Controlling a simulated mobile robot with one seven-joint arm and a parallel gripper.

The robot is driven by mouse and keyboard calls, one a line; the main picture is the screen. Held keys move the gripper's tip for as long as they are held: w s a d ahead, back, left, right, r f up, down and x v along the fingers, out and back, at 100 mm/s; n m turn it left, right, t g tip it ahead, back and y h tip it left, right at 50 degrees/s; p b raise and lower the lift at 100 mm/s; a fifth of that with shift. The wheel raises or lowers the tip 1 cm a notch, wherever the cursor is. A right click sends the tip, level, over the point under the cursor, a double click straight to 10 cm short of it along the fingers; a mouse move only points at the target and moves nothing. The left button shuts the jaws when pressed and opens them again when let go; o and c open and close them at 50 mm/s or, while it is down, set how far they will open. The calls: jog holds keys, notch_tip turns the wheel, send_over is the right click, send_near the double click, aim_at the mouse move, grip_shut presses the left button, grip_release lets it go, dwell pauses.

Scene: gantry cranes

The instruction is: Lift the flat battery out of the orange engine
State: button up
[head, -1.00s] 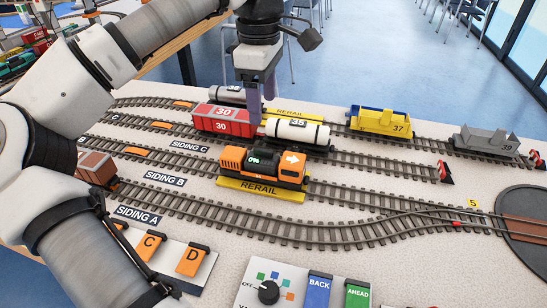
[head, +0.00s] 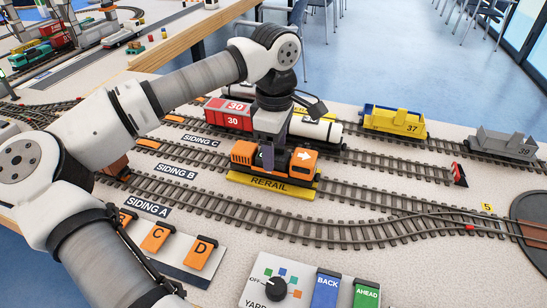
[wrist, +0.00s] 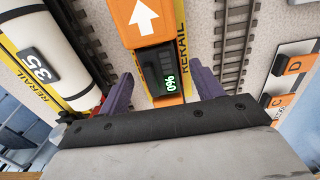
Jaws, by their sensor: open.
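The orange engine (head: 302,162) stands on the yellow rerail piece (head: 250,181) on a siding, its white arrow pointing right in the head view. In the wrist view, the engine (wrist: 143,20) shows its arrow at the top. The flat battery (wrist: 157,72), a dark block reading 0% in green, sits in the engine's top. My gripper (head: 268,160) is over the engine in the head view and hides the battery there. In the wrist view my gripper (wrist: 160,85) is open, with one purple finger on each side of the battery. I cannot tell whether the fingers touch it.
Behind the engine stand a red wagon (head: 228,115), a white tank wagon (head: 318,130) and a yellow wagon (head: 394,121). A grey wagon (head: 503,145) is farther right. In front lie a control panel (head: 300,285) and orange switches (head: 157,236).

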jog(key=shift+f, duration=0.55)
jog(key=c, duration=1.2)
jog(key=shift+r, duration=0.1)
